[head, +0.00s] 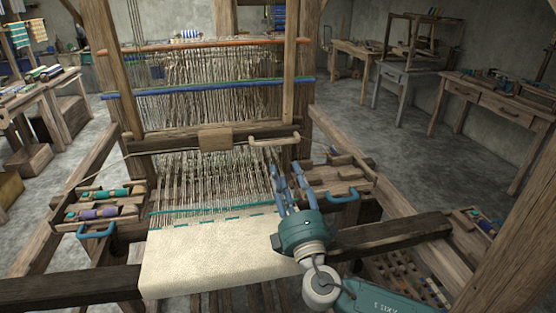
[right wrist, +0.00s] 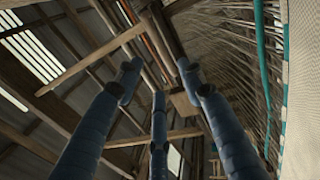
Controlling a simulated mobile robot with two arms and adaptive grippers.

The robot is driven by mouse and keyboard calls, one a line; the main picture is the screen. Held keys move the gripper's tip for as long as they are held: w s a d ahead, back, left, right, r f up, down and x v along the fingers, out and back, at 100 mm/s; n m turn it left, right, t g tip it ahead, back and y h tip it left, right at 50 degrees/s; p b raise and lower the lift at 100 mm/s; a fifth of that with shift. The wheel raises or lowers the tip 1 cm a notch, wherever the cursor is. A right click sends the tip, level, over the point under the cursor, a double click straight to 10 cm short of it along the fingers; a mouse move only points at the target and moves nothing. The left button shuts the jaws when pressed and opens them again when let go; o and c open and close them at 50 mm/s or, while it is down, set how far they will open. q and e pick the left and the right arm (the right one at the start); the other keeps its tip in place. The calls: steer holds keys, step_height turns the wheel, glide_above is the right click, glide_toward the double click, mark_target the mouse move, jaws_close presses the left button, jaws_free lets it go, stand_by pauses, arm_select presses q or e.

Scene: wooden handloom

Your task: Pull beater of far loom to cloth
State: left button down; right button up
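The loom's beater (head: 170,142) is a dark wooden crossbeam with a block at its middle. It stands away from the cream cloth (head: 215,258), with bare warp threads between. A pale curved handle (head: 275,140) sits on its right part. A teal weft (head: 200,213) runs along the cloth's far edge. My right gripper (head: 286,177) is above the right side of the warp, its blue fingers pointing toward the beater, short of the handle. In the right wrist view its fingers (right wrist: 160,85) are spread with nothing between them. My left gripper is not in view.
Side trays with bobbins (head: 102,203) flank the cloth, each with a teal handle (head: 343,196). A dark front beam (head: 395,232) crosses under my right arm. A thick post (head: 515,240) stands at right. Worktables (head: 505,100) line the back right; grey floor lies between.

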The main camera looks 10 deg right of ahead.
mark_target(277, 142)
steer(key=p+x, duration=0.1)
steer(key=x, duration=0.2)
steer(key=p+x, duration=0.1)
steer(key=x, duration=0.2)
steer(key=p+x, duration=0.1)
steer(key=x, duration=0.2)
steer(key=shift+w+d+r, duration=0.2)
steer(key=shift+w+d, duration=0.1)
steer(key=shift+w, duration=0.45)
jaws_close()
steer(key=shift+r, duration=0.1)
